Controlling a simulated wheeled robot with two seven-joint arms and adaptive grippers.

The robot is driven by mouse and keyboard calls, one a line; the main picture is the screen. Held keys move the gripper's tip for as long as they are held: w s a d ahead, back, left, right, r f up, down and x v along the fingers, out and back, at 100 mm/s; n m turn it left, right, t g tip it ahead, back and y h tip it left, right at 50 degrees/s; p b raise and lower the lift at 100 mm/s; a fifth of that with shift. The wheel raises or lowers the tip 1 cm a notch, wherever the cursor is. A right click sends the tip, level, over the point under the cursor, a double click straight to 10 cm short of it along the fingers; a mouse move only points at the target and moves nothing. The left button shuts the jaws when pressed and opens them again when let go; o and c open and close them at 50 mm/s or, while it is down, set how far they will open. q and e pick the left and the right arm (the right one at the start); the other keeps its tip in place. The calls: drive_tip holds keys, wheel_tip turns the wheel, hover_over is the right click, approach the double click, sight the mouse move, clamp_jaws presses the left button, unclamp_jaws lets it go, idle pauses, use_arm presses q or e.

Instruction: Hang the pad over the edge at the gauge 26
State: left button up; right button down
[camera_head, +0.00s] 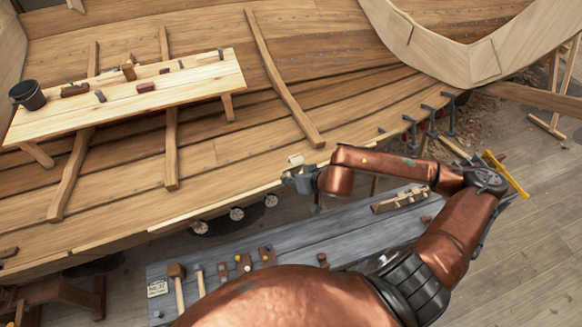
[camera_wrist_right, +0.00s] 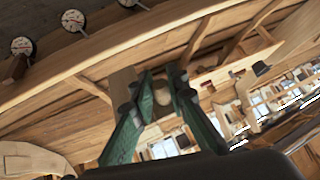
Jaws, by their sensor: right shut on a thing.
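My right gripper (camera_head: 296,172) is at the hull's upper plank edge (camera_head: 215,210). It is shut on a small pale thing, which I take to be the pad (camera_head: 296,159). In the right wrist view, the green fingers of the gripper (camera_wrist_right: 161,76) stand close together, with a pale tan piece (camera_wrist_right: 123,80) at them; its full shape is partly hidden. Two show clearly in the right wrist view (camera_wrist_right: 73,20). Their numbers are too small to read. My left gripper is not in view.
A grey bench (camera_head: 335,238) with mallets and small blocks lies below the edge. A light plank table (camera_head: 190,88) with a black bucket (camera_head: 28,95) stands inside the hull. Dark clamps (camera_head: 432,120) grip the edge farther right.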

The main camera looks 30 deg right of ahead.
drive_tip(key=shift+d+r, duration=0.2)
drive_tip(key=shift+r, duration=0.1)
drive_tip(key=w+f+b, duration=0.2)
drive_tip(key=f+b, duration=0.2)
drive_tip(key=f, duration=0.5)
drive_tip(key=w+f+b, duration=0.3)
drive_tip(key=f+b, duration=0.2)
drive_tip(key=f, duration=0.4)
drive_tip(key=shift+w+d, duration=0.15)
drive_tip(key=shift+d, duration=0.25)
drive_tip(key=shift+f+b, duration=0.25)
drive_tip(key=shift+b, duration=0.5)
idle(0.4)
drive_tip(key=c, duration=1.9)
unclamp_jaws()
drive_tip(key=shift+c, duration=0.2)
drive_tip(key=shift+o, duration=0.6)
